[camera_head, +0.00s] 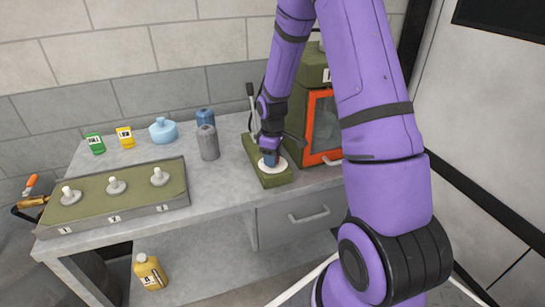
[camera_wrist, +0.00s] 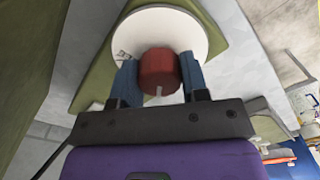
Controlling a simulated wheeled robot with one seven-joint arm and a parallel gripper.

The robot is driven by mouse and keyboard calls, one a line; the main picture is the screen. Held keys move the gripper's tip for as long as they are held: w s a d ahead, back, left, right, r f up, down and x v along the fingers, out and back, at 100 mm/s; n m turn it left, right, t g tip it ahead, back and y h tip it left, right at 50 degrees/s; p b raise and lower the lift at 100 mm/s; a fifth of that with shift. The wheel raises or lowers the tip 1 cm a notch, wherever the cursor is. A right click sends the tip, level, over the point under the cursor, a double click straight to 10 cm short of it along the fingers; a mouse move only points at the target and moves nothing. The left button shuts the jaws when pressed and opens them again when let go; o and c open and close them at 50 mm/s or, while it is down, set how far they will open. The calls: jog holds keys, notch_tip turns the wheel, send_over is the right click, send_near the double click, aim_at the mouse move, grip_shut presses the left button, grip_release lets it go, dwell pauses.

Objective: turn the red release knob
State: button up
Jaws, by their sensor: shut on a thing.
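The red release knob (camera_wrist: 158,70) shows in the wrist view, with a small pale mark on its near side. It stands at the centre of a round white plate (camera_wrist: 188,25), which also shows in the head view (camera_head: 283,168) on a green base (camera_head: 272,181). My gripper (camera_wrist: 158,78) has its two blue fingers on either side of the knob, shut on it. In the head view my gripper (camera_head: 270,159) points down over the white plate, and it and my arm hide the knob there.
A green cabinet with an orange-framed window (camera_head: 323,125) stands close right of the arm. A lever (camera_head: 251,100) rises behind the base. A green panel with white knobs (camera_head: 120,197) lies at the left.

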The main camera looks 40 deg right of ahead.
jog(key=m, duration=1.2)
jog(key=shift+d+m, duration=0.1)
jog(key=shift+m, duration=2)
jog(key=o, duration=0.9)
jog(key=shift+o, duration=0.2)
jog(key=shift+r, duration=0.1)
notch_tip(320, 180, up, 11)
jog(key=shift+f, duration=0.2)
